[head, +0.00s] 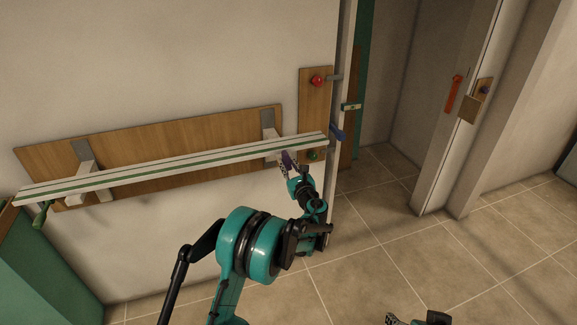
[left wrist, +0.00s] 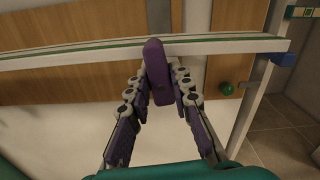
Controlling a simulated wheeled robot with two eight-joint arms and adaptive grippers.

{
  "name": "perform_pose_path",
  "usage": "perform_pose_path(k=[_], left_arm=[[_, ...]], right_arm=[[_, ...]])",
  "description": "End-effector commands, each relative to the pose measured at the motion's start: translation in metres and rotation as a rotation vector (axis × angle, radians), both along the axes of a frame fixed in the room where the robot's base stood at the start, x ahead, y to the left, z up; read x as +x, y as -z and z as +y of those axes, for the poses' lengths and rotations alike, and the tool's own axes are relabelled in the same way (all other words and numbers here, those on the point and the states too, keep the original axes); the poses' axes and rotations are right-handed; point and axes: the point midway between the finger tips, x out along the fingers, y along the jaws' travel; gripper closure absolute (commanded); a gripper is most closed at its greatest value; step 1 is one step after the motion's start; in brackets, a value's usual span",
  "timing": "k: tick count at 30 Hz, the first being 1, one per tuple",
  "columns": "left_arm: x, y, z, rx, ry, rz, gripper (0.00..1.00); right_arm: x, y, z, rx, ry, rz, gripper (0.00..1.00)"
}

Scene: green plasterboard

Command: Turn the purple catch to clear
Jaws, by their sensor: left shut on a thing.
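The purple catch (left wrist: 154,62) is a rounded, elongated piece between the fingers of my left gripper (left wrist: 160,80). In the left wrist view its far end overlaps the white, green-striped bar (left wrist: 90,57). In the head view the catch (head: 287,158) shows small and dark at the bar's lower edge, near its right end, partly hidden by my left gripper (head: 292,166). The fingers are shut on it from both sides. My right gripper (head: 420,319) shows only in part at the bottom edge of the head view; its jaws are unclear.
The bar rests on brackets over a wooden wall board (head: 190,137). A smaller board holds a red knob (head: 317,80) and a green knob (head: 312,155). A blue handle (head: 337,133) juts near the doorway. An orange lever (head: 453,94) hangs farther right. The tiled floor is clear.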

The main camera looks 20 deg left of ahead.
Motion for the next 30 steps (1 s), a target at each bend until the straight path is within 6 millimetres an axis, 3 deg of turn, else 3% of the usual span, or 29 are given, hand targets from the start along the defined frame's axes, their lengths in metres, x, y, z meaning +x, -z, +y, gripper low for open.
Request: perform_pose_path(k=[18,30], left_arm=[[-0.0019,0.0019,0.0030,-0.464,-0.001,-0.313,1.00],[-0.0025,0.0030,0.0039,-0.684,-0.001,-0.462,1.00]], right_arm=[[0.0000,0.0076,0.0000,0.000,0.000,0.000,0.21],[0.0000,0.0103,0.0000,0.000,0.000,0.000,0.21]])
